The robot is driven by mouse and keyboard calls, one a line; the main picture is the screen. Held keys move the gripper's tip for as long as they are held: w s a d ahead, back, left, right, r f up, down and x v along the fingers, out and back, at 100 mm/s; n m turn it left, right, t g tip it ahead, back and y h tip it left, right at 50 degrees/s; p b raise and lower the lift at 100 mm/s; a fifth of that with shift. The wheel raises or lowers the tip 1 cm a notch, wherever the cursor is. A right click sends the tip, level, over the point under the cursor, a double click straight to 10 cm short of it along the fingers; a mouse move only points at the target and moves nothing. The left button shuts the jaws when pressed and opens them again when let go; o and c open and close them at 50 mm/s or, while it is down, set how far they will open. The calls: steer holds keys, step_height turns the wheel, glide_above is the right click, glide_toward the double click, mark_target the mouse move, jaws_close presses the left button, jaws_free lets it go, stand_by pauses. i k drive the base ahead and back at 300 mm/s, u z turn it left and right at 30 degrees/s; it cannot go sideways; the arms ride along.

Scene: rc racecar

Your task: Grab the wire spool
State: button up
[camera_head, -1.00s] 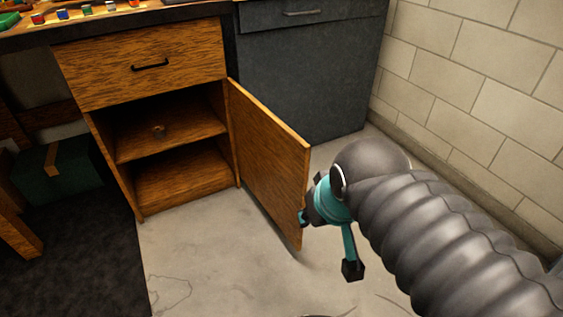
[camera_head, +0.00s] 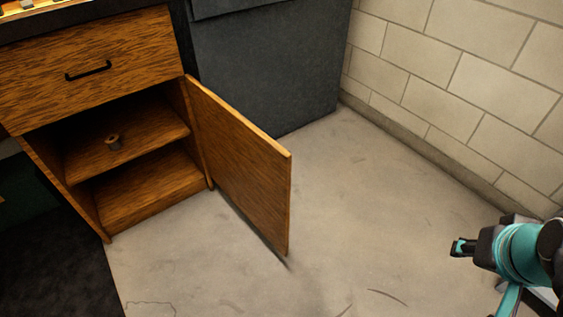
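A small brown wire spool (camera_head: 114,142) stands on the middle shelf (camera_head: 150,136) inside the open wooden cabinet, at the left of the view. My gripper (camera_head: 462,248) is at the lower right, over the floor and well apart from the cabinet and spool. Part of my gripper is cut off or hidden, and I cannot tell how far its fingers are apart. I see nothing held in it.
The cabinet door (camera_head: 240,165) stands open, jutting forward between the shelf and my gripper. A closed drawer (camera_head: 90,70) is above the shelf. A dark grey cabinet (camera_head: 265,70) and a block wall (camera_head: 460,90) are behind. The floor (camera_head: 350,220) is clear.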

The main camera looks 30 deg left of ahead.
mark_target(114, 144)
steer(key=z, duration=0.05)
steer(key=i, duration=1.85)
steer(key=u, duration=4.8)
steer(key=i, duration=1.35)
steer(key=u, duration=0.05)
